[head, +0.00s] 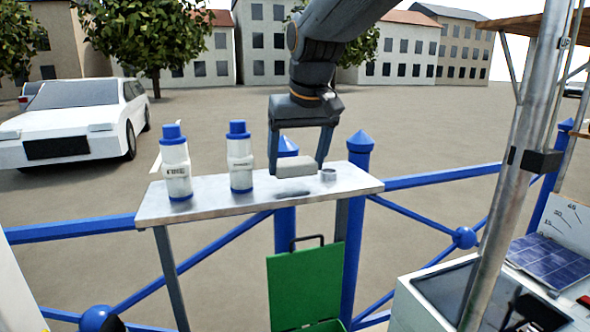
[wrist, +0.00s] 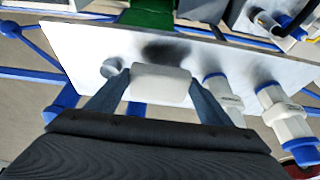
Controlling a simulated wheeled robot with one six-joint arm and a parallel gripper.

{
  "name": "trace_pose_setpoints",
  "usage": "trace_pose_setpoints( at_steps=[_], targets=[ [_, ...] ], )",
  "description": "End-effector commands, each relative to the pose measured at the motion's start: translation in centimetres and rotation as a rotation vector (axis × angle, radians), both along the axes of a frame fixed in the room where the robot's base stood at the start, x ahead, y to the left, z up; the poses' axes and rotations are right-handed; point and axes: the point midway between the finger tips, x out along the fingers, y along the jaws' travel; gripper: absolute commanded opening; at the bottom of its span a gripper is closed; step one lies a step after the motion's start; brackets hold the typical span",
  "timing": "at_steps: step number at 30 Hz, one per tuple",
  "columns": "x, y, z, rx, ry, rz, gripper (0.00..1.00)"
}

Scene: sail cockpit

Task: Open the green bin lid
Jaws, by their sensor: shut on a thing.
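The green bin (head: 320,326) is at the bottom of the head view, below the shelf and mostly cut off by the frame edge. Its green lid (head: 305,287) shows as an upright panel with a black handle (head: 307,241) along its top. A green part (wrist: 150,14) shows at the top of the wrist view. My gripper (head: 297,167) is above the shelf, away from the lid. It is shut on a pale grey block (wrist: 161,85), one finger on each side. I cannot tell whether the block touches the shelf.
The metal shelf (head: 225,207) holds two white bottles with blue caps (head: 175,165) (head: 240,160) to the left of the block. A small grey cylinder (head: 328,175) stands just right of the block. Blue railings (head: 425,178) run behind, and a metal pole (head: 512,180) rises at the right.

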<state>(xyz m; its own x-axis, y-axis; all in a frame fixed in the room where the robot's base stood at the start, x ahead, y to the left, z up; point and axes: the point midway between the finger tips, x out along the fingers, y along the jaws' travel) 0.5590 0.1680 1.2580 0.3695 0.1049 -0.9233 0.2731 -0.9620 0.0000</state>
Motion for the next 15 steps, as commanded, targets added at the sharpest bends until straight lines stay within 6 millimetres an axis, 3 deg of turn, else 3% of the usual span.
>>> trace_pose_setpoints(
  at_steps=[6,15],
  targets=[
    [-0.1,0.1,-2.5,0.0,0.001,0.002,0.48],
    [-0.1,0.2,-2.8,0.0,0.0,0.003,0.48]
  ],
)
